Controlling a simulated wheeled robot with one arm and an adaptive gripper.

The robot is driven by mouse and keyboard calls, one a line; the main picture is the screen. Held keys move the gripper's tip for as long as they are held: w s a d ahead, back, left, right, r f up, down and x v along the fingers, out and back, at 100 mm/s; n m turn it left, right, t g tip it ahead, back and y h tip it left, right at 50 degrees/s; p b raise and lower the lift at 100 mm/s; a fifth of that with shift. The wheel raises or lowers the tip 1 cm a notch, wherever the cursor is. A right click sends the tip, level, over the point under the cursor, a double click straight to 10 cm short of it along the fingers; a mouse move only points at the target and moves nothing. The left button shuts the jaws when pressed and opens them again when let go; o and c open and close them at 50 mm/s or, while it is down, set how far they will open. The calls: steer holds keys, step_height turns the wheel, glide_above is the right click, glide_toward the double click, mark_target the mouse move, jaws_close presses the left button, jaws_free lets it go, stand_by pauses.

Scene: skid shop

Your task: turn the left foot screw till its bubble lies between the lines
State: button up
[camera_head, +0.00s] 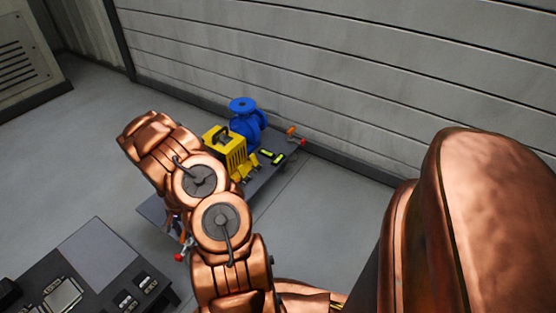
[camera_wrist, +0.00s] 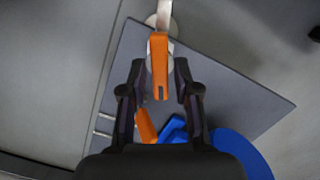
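In the wrist view an orange bar-shaped handle (camera_wrist: 159,66), likely a foot screw's, stands between the two fingers of my gripper (camera_wrist: 160,78). The fingers are apart, with a gap on each side of the handle. A pale metal piece (camera_wrist: 164,14) lies beyond it.
The grey skid plate (camera_head: 150,208) carries a blue pump (camera_head: 243,117) and a yellow box with a handle (camera_head: 222,143). A blue part (camera_wrist: 237,150) and another orange piece (camera_wrist: 146,126) lie near my gripper. A dark bench (camera_head: 105,255) stands at lower left. Open floor lies right of the plate.

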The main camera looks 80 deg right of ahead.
steer(key=shift+o, duration=1.3)
steer(key=shift+r, duration=0.1)
steer(key=shift+r+p, duration=1.35)
steer(key=shift+r, duration=2.05)
